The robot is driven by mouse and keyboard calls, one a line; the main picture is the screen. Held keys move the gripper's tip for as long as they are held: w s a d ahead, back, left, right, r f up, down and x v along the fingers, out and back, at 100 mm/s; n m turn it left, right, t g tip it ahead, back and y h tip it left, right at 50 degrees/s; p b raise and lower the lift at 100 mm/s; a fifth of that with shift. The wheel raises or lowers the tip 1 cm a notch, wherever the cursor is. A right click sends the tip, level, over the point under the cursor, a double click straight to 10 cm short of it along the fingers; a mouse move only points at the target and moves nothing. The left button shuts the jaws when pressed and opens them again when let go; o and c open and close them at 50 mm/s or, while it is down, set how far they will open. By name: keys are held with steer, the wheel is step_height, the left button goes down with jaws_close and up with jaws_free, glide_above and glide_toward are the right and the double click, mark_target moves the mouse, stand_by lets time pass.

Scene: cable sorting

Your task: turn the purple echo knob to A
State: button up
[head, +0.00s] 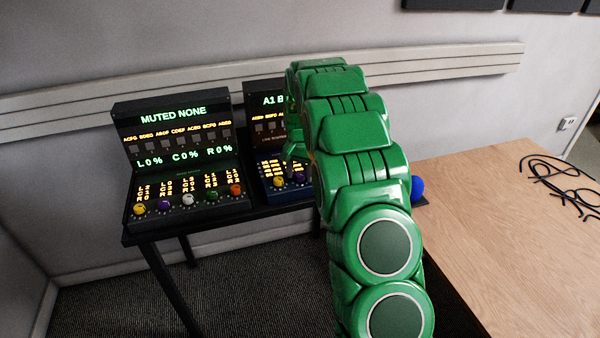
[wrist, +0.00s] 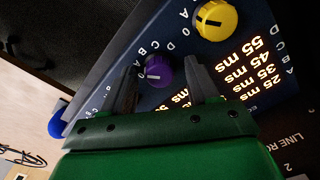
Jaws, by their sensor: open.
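The purple knob (wrist: 158,70) sits on the blue panel (wrist: 108,72) with letters A, B, C, D and O printed around the knobs. In the wrist view my open gripper (wrist: 164,68) has one finger on each side of the purple knob. I cannot tell whether either finger touches it. A pale pointer mark shows on the knob's lower left; the letter it points to is not clear. In the head view the purple knob (head: 300,178) is small beside my arm, which hides much of that console.
A yellow knob (wrist: 215,19) is close to the purple one on the same panel. The left console (head: 175,120) has its own row of coloured knobs. Black cables (head: 562,185) lie on the wooden table (head: 480,220).

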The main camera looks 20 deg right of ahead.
mark_target(300, 174)
steer(key=shift+r, duration=0.1)
step_height(300, 174, up, 7)
steer(key=shift+r, duration=0.3)
stand_by(0.5)
steer(key=shift+s+a+r, duration=0.15)
steer(key=shift+s+r, duration=0.1)
steer(key=shift+s, duration=0.1)
steer(key=s+a+r+n, duration=0.15)
steer(key=s+r, duration=0.25)
steer(key=s, duration=0.4)
steer(key=s+a+r+n+g, duration=0.1)
steer(key=s+a+r, duration=0.2)
steer(key=s, duration=0.6)
steer(key=s+a+r+n, duration=0.15)
steer(key=s+r, duration=0.25)
steer(key=s, duration=0.4)
steer(key=s+a+f+n, duration=0.1)
steer(key=s+a, duration=0.1)
steer(key=s, duration=1.1)
steer(key=s+a+f+n, duration=0.1)
steer(key=s+a+n, duration=0.1)
steer(key=s, duration=1.2)
steer(key=shift+f+g, duration=0.35)
steer(key=shift+g, duration=0.05)
